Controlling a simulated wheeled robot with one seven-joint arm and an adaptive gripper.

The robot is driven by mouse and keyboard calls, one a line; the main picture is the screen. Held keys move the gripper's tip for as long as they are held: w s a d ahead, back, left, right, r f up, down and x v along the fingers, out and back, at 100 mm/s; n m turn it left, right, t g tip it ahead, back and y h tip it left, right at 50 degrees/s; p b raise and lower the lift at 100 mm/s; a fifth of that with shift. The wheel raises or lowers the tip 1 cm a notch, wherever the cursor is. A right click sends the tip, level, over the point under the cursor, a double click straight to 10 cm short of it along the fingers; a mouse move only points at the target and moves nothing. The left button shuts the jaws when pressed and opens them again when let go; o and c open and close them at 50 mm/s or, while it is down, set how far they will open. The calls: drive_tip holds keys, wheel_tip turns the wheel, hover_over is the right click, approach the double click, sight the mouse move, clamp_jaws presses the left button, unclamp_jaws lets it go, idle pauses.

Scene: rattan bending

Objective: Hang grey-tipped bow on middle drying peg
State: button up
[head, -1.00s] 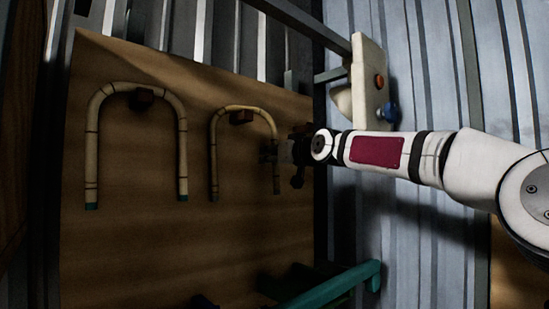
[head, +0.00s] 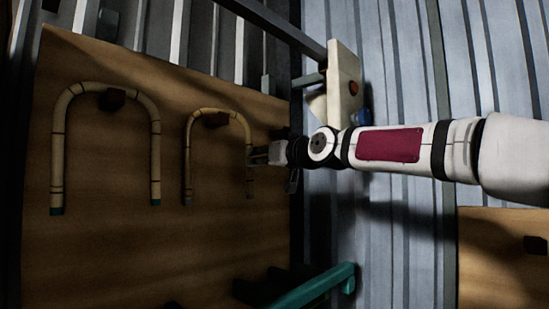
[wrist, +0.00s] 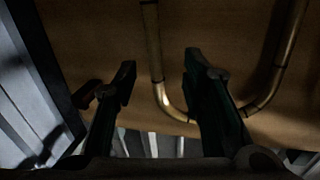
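The grey-tipped bow (head: 188,160) is a slim tan U, hanging upside down over the middle drying peg (head: 215,119) on the brown board. Its legs point down, with dull, dark ends. In the head view, my gripper (head: 255,155) is at the bow's right leg, reaching in from the right. In the wrist view, my gripper (wrist: 162,72) has its two dark fingers spread wide. One leg of the bow (wrist: 152,45) shows between the fingers, not pinched by them. The bend lies partly behind the right finger.
A larger bow with teal tips (head: 57,155) hangs on the left peg (head: 111,99). A teal bar (head: 315,287) juts out below. The board's lower middle is clear.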

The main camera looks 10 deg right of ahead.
drive_tip(key=v, duration=0.5)
drive_tip(key=shift+s, duration=0.15)
drive_tip(key=shift+s+d, duration=0.1)
idle(0.4)
drive_tip(key=w+d+p+v, duration=0.1)
drive_tip(key=d+p+v, duration=0.1)
drive_tip(key=p+v, duration=0.3)
drive_tip(key=shift+p+v, duration=0.3)
drive_tip(key=shift+v, duration=1.45)
